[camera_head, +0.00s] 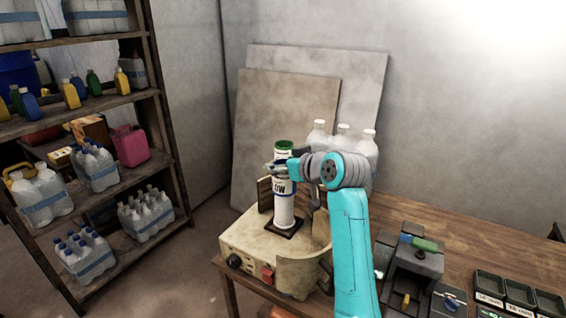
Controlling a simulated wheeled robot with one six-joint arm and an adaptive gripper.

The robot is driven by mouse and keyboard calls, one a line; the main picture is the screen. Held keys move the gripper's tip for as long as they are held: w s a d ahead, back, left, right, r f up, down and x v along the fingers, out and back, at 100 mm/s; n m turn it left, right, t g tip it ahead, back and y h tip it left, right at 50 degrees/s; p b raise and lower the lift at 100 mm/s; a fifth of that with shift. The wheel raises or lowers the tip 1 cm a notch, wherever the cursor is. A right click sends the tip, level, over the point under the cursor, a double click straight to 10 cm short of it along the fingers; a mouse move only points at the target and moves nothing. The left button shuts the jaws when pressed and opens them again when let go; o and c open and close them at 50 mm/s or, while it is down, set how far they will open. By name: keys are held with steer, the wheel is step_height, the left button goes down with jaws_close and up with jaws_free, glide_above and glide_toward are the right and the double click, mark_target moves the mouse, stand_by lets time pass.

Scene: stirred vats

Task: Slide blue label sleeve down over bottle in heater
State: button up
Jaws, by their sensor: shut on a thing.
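A white bottle (284,212) with a green cap (284,146) stands upright on a dark square plate on the heater (262,248). The blue label sleeve (281,188), with blue bands and dark lettering, is around the bottle's upper body. My gripper (277,166) comes in from the right at the upper part of the bottle, below the cap. It is shut on the sleeve, whose upper part is largely hidden by the fingers. The far side of the bottle and sleeve is hidden.
Brown upright panels (265,192) stand behind the bottle on the heater. Clear white-capped bottles (343,137) stand behind my arm. A dark fixture (415,262) and black trays (505,290) sit on the wooden table (470,250) to the right. A stocked shelf (165,125) is at left.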

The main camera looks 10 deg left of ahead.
steer(key=shift+f, duration=0.25)
steer(key=shift+f, duration=0.75)
steer(key=shift+f, duration=0.4)
steer(key=shift+f, duration=0.75)
steer(key=shift+f, duration=0.35)
steer(key=shift+f, duration=0.75)
steer(key=o, duration=0.8)
steer(key=shift+c, duration=0.2)
